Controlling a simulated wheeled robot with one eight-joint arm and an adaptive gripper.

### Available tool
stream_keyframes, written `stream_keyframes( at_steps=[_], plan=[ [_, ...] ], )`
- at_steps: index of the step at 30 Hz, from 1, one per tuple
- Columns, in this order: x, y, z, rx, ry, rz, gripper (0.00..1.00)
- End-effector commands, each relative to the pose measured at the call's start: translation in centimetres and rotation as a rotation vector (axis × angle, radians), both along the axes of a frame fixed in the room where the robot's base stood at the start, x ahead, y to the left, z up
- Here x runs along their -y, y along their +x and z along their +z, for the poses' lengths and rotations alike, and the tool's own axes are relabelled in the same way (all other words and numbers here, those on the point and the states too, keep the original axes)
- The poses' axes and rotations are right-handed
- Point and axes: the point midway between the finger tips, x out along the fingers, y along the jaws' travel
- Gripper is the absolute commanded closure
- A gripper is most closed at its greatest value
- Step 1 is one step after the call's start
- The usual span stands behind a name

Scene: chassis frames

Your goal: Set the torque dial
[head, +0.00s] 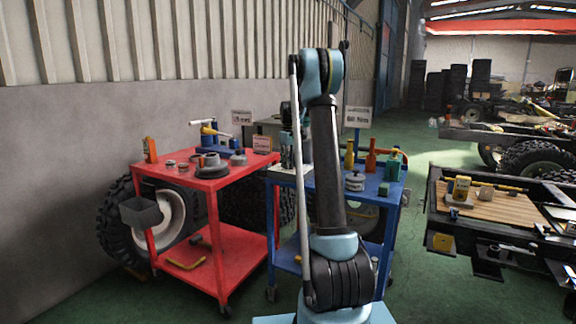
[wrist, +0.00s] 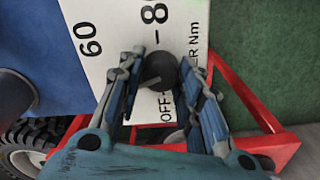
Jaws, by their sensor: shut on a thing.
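The torque dial (wrist: 157,70) is a dark round knob with a pointer-like edge, set on a white panel (wrist: 112,40) in the wrist view. The panel carries the marks "60", "8-", "OFF" and part of a word ending in "ER Nm"; some of the print is covered. My gripper (wrist: 160,78) has its two blue-grey fingers on either side of the knob and is shut on it. The exact mark that the dial points to cannot be told. In the head view my arm stands in front of the carts, and the dial cannot be made out there.
A red cart (head: 232,181) stands at the left with tools and small parts on top. A blue cart (head: 384,201) beside it, partly behind my arm, carries bottles and a round grey part. A chassis frame with a wooden board (head: 500,207) lies at the right. Green floor between is clear.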

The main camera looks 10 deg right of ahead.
Motion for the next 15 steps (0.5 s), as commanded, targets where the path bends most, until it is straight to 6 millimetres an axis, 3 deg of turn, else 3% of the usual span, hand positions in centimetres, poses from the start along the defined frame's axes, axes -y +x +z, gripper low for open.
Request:
stream_keyframes(
  at_steps=[15],
  plan=[
    [0.27, 0.17, -0.02, 0.005, -0.002, -0.492, 0.91]
  ],
)
